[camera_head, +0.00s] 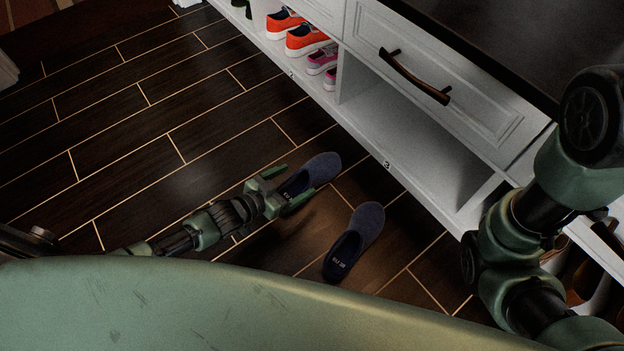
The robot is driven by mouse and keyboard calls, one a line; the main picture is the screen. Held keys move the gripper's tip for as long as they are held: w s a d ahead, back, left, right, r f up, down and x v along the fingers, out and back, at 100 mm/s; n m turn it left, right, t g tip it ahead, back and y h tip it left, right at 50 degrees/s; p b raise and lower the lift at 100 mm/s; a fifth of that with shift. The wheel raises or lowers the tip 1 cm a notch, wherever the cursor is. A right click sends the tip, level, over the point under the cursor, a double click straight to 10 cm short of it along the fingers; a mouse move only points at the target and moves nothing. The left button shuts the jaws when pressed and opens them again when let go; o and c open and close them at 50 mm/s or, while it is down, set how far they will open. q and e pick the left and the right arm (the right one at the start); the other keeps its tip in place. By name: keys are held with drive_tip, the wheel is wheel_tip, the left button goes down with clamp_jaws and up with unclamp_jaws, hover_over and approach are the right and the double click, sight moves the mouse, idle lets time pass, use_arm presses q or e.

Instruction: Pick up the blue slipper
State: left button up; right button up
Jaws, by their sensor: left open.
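Two dark blue slippers lie on the floor in front of the white cabinet. The farther blue slipper (322,166) points toward the cabinet, and its heel end lies at my left gripper. The nearer blue slipper (367,224) lies to the right of it, with its open heel end toward me. My left gripper (291,185) is open, with its green fingers on either side of the farther slipper's heel end. The gripper partly hides that heel, and I cannot tell whether the fingers touch it. My right arm shows at the right, but its gripper is out of view.
The white cabinet (462,128) has a drawer with a dark handle (414,77) above an empty cubby. Orange shoes (307,40) and pink shoes (322,60) stand in the cubby to its left. The dark tiled floor at left is clear.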

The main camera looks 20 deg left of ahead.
sight(306, 175)
use_arm(q)
drive_tip(key=shift+w+d+f+b, duration=0.3)
drive_tip(key=shift+w+f, duration=0.1)
drive_tip(key=shift+w, duration=0.1)
drive_tip(key=b+x, duration=0.4)
drive_tip(key=shift+w+f+b, duration=0.2)
drive_tip(key=shift+w+b, duration=0.05)
drive_tip(key=shift+b, duration=0.05)
drive_tip(key=shift+w+d, duration=0.25)
drive_tip(key=shift+r, duration=0.1)
drive_tip(key=c, duration=1.5)
drive_tip(key=shift+c, duration=0.2)
drive_tip(key=shift+r, duration=0.15)
